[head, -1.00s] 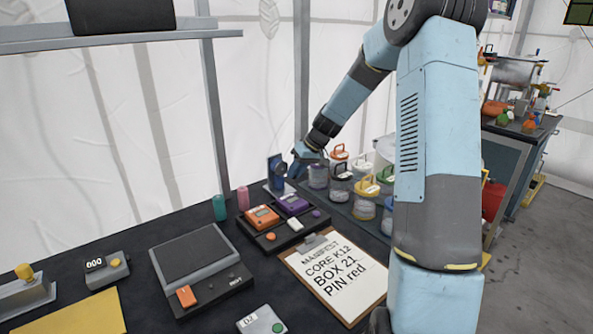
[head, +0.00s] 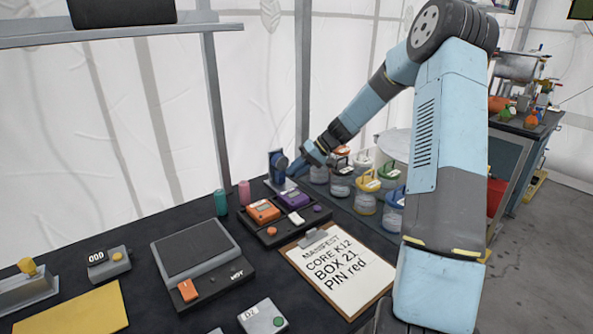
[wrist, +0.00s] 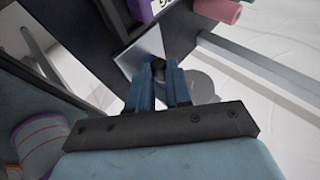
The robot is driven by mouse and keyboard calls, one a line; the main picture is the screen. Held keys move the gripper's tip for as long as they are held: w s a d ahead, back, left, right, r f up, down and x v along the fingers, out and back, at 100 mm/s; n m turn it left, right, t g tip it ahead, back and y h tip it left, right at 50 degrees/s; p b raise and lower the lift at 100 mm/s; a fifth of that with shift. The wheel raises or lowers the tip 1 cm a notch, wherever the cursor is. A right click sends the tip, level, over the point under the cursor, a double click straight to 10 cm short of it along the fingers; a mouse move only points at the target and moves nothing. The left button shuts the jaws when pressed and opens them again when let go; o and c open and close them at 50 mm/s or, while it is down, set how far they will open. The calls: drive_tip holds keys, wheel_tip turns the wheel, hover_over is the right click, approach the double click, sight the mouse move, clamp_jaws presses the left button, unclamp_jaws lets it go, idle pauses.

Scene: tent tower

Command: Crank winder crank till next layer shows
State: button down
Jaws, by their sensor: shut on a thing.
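The winder (head: 277,166) is a small dark blue upright device on a light base plate at the back of the dark bench. My gripper (head: 293,168) reaches it from the right. In the wrist view my gripper (wrist: 159,84) has its two blue fingers closed around a small dark round knob (wrist: 158,68), which looks like the crank handle. A round grey part of the winder (wrist: 199,86) shows beside the right finger. Most of the crank is hidden by the fingers. No layer on the winder can be made out.
Several lidded jars (head: 342,182) stand close on the right, under my arm. A clipboard (head: 330,262) lies nearer.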

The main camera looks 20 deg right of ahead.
drive_tip(key=shift+f, duration=0.1)
drive_tip(key=c, duration=1.1)
unclamp_jaws()
drive_tip(key=shift+o, duration=0.2)
drive_tip(key=v, duration=1.3)
drive_tip(key=shift+d+r, duration=0.2)
drive_tip(key=shift+d, duration=0.15)
drive_tip(key=shift+w, duration=0.1)
